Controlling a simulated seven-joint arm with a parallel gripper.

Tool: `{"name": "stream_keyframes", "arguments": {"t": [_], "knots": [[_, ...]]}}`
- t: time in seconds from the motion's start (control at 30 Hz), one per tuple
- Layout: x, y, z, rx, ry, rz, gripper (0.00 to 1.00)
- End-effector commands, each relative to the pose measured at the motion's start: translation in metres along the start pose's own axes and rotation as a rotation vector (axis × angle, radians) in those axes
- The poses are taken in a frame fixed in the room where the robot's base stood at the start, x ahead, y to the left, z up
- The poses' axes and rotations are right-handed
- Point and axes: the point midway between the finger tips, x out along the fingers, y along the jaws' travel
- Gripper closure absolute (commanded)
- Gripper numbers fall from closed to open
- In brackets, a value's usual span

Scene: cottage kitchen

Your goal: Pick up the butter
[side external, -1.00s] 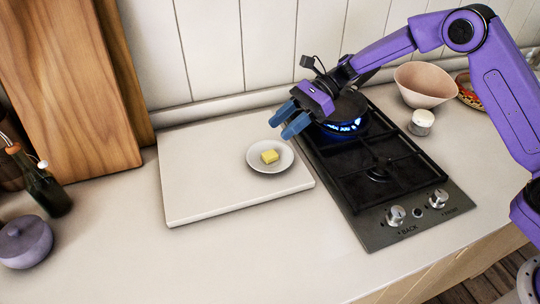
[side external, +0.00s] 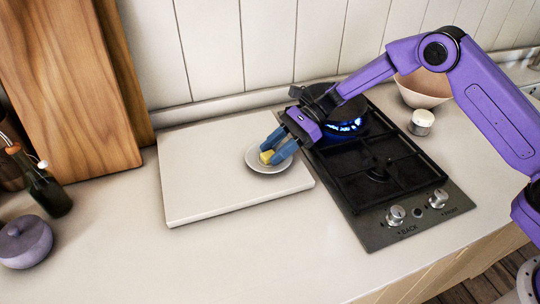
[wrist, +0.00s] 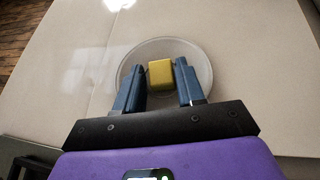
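The butter (side external: 266,157) is a small yellow block on a round pale plate (side external: 258,168). The plate lies on a white board on the counter. My gripper (side external: 275,147) has blue fingers and is open, with its fingertips over the plate at the butter. In the wrist view my gripper (wrist: 160,82) has one finger on each side of the butter (wrist: 160,73), with a gap visible on at least the left side. The plate (wrist: 203,67) surrounds the butter and fingertips there.
The white board (side external: 205,195) has wide free room around the plate. A black gas hob (side external: 385,180) with a lit blue flame under a dark pan is just right of it. A pink bowl (side external: 424,90) and a small white-topped jar (side external: 421,122) stand behind. A dark bottle (side external: 48,190) and lidded pot (side external: 24,243) stand left.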

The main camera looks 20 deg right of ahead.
Motion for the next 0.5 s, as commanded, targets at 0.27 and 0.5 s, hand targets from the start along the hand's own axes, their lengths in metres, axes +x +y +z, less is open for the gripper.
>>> {"name": "stream_keyframes", "arguments": {"t": [0.27, 0.5], "knots": [[0.0017, 0.0013, -0.003, 0.003, 0.007, 0.002, 0.78], [0.0009, 0.0012, -0.0028, 0.004, 0.008, 0.002, 0.78]]}}
